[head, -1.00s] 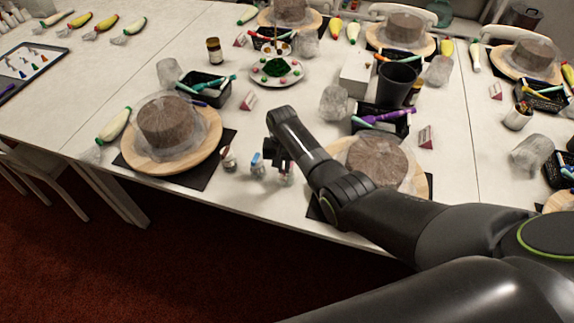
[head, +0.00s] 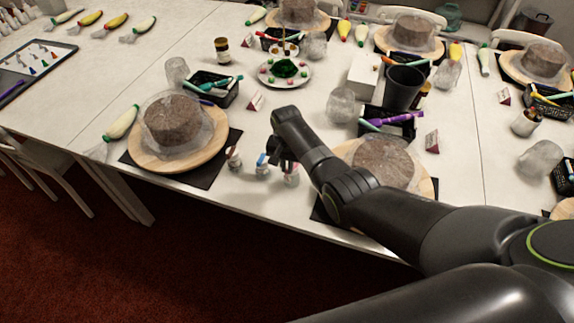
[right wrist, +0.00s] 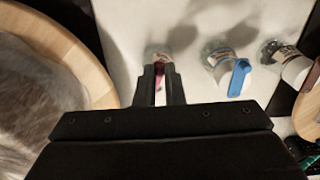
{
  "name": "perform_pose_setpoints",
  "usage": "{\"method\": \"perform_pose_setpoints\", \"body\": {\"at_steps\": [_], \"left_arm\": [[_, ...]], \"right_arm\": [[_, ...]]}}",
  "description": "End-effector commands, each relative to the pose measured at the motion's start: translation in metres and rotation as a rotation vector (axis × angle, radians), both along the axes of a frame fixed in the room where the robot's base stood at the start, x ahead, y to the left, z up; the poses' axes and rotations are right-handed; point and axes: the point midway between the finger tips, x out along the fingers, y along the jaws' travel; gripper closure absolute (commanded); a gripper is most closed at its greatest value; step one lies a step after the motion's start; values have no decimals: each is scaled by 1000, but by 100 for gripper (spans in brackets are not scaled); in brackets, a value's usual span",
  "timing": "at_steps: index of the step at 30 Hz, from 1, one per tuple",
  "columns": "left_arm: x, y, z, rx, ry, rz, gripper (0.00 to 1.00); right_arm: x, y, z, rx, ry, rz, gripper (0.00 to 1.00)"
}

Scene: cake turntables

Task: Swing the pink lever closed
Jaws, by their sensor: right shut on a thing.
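The pink lever (right wrist: 159,85) belongs to a small clear jar (right wrist: 157,56) near the front edge of the table. The jar also shows in the head view (head: 291,176), partly behind my gripper. My right gripper (right wrist: 160,76) has its two fingers on either side of the pink lever, with pink showing between them. In the head view the gripper (head: 283,160) points down over the jar. The lever's hinge and its exact angle are hidden by the fingers. My left gripper is not in view.
A wrapped cake on a wooden turntable (head: 205,155) is to the left, another cake (head: 382,162) to the right, partly behind my arm.

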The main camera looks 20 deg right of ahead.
Motion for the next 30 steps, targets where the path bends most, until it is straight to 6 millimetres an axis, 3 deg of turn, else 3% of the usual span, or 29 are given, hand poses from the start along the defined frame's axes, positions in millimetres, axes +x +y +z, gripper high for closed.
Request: {"method": "perform_pose_setpoints", "body": {"at_steps": [14, 15, 20, 30], "left_arm": [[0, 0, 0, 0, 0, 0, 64], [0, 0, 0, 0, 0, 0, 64], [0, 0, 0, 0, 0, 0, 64], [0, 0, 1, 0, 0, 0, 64]], "right_arm": [[0, 0, 0, -1, -1, 0, 100], [0, 0, 0, -1, -1, 0, 89], [0, 0, 0, -1, -1, 0, 68], [1, 0, 3, 0, -1, 0, 68]]}}
